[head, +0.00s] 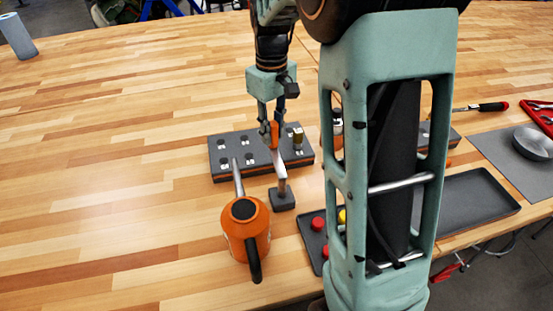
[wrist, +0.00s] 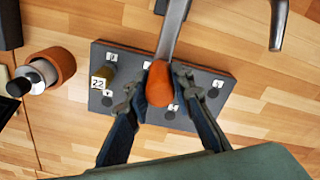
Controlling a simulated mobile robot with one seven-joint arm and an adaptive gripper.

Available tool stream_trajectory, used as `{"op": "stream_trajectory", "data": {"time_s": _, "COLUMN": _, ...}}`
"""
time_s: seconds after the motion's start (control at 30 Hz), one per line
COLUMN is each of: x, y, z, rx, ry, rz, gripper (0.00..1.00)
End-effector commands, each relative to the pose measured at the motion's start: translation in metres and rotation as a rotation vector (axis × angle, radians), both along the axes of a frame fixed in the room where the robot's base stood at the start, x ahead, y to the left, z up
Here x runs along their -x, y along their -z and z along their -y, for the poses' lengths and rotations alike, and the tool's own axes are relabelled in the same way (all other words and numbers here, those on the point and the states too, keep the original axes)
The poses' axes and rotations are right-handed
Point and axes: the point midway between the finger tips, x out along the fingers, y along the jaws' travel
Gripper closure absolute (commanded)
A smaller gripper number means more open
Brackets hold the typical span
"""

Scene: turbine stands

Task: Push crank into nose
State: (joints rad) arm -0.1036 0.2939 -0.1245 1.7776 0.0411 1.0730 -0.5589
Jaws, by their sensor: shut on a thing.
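My gripper (head: 274,128) is shut on the orange grip of a crank (head: 281,172). In the wrist view, the fingers (wrist: 160,82) close on both sides of the orange end, and the silver arm of the crank (wrist: 172,30) runs out of the top edge. In the head view, the crank's lower end is at a small dark block (head: 283,200); I cannot tell whether it is seated in it. An orange and silver cylindrical part (wrist: 52,70) lies left in the wrist view. I cannot tell whether it is the nose.
Under my gripper is a grey numbered holder (head: 228,160) with a brass piece (head: 297,137). An orange can (head: 238,228) with a spout and black handle stands left of the block. Dark trays (head: 470,205) lie right.

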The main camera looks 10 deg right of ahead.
Motion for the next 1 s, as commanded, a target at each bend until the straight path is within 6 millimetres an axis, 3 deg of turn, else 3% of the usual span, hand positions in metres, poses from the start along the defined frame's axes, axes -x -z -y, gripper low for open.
{"op": "stream_trajectory", "data": {"time_s": 1.0, "x": 0.0, "y": -0.013, "z": 0.0, "rx": 0.0, "ry": 0.0, "rz": 0.001, "gripper": 1.0}}
